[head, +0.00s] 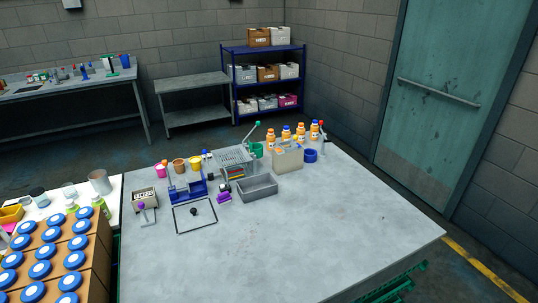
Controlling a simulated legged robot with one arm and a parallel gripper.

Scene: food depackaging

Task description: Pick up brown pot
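The brown pot (179,166) is a small, upright, tan-brown cup near the back left of the grey table (330,220). It stands between a pink pot (160,171) on its left and a yellow-orange pot (195,163) on its right. A blue fixture (188,190) stands just in front of it and may hide a little of its base. I cannot make out whether the pot holds anything. My gripper is not in view.
A grey tray (258,187), a wire rack (233,156), a beige box (287,160) and several orange bottles (286,133) crowd the table's back. A black frame (194,216) lies in front. Blue-lidded jars (40,270) fill the lower left. The table's front and right are clear.

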